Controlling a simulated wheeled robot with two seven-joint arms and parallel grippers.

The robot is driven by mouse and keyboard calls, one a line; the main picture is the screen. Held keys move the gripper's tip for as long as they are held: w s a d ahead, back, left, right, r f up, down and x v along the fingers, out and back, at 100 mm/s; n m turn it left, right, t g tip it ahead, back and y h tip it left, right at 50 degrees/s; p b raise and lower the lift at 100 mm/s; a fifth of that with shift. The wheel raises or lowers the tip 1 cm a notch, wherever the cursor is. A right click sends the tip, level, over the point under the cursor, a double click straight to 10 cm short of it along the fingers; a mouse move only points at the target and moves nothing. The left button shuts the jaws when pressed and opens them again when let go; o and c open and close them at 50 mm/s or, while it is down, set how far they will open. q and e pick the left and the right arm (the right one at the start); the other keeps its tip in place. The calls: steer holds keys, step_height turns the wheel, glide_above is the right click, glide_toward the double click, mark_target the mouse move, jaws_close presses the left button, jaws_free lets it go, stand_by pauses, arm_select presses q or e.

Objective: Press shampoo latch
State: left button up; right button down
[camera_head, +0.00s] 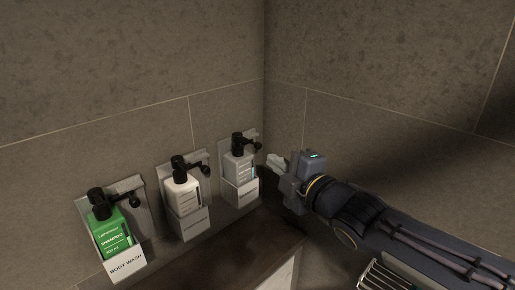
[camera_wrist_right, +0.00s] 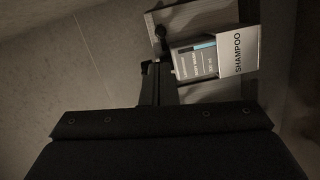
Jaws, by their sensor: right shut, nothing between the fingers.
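The shampoo dispenser is the rightmost of three on the wall. Its pale bottle (camera_head: 238,168) with a cyan stripe stands in a white holder (camera_head: 243,190); the wrist view shows the holder (camera_wrist_right: 238,55) reading SHAMPOO. A black pump head (camera_head: 238,140) tops the bottle, and a dark latch knob (camera_head: 257,146) sticks out at its right. The knob also shows in the wrist view (camera_wrist_right: 160,31). My right gripper (camera_head: 275,161) is shut and empty, just right of and slightly below the knob, apparently apart from it. My left gripper is out of view.
A middle dispenser with a white bottle (camera_head: 181,194) and a left one with a green bottle (camera_head: 113,233), its holder (camera_head: 124,263) marked BODY WASH, hang along the same wall. A tiled corner wall (camera_head: 400,115) stands behind my right arm. A dark counter (camera_head: 232,250) lies below.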

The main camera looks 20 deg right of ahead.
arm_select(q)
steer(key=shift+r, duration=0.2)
arm_select(e)
steer(key=w+a, duration=0.1)
steer(key=w, duration=0.6)
steer(key=shift+f, duration=0.15)
steer(key=shift+w+a, duration=0.1)
